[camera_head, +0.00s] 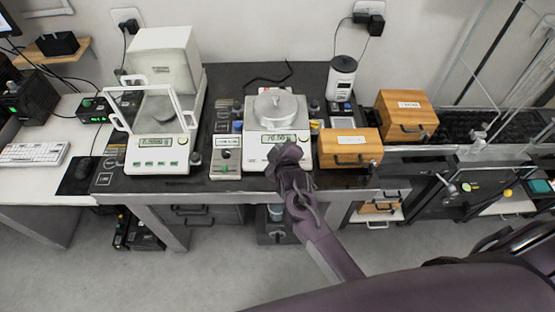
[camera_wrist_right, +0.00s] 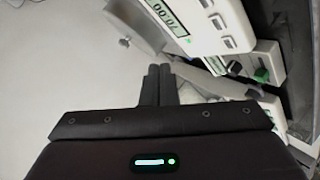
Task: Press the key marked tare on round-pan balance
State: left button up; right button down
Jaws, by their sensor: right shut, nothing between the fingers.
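The round-pan balance (camera_head: 254,129) is a white unit on the dark bench, with a round metal pan (camera_head: 285,112) and a lidded metal vessel on it. Its lit display (camera_head: 268,138) shows digits. My right gripper (camera_head: 285,153) is shut and empty, in front of the balance, and hides part of its front panel. In the right wrist view the shut fingers (camera_wrist_right: 158,72) are beside the balance's front, near its display (camera_wrist_right: 168,17) and pale keys (camera_wrist_right: 218,22). The key labels are too small to read, so I cannot tell which is tare. My left gripper is not in view.
A balance with an open-framed draft shield (camera_head: 155,160) stands at the left. A small grey-white device (camera_head: 227,155) sits just left of the round-pan balance. Wooden boxes (camera_head: 348,147) stand to its right. The floor (camera_head: 215,260) in front of the bench is partly clear.

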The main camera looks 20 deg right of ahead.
jog(key=f+b, duration=0.2)
jog(key=w+f+b, duration=0.1)
jog(key=f+b, duration=0.2)
jog(key=w+f+b, duration=0.1)
jog(key=f+b, duration=0.1)
jog(key=b, duration=0.1)
jog(key=shift+w+d+f, duration=0.1)
jog(key=shift+d+f, duration=0.2)
jog(key=shift+f, duration=0.1)
jog(key=shift+w+f+b, duration=0.15)
jog(key=shift+f+b, duration=0.15)
jog(key=shift+b, duration=0.05)
dwell(1.4)
jog(key=shift+w+d+f, duration=0.1)
jog(key=shift+f, duration=0.3)
jog(key=shift+f, duration=0.35)
dwell(0.7)
jog(key=shift+r, duration=0.15)
jog(key=shift+r+p, duration=0.6)
jog(key=shift+p, duration=0.2)
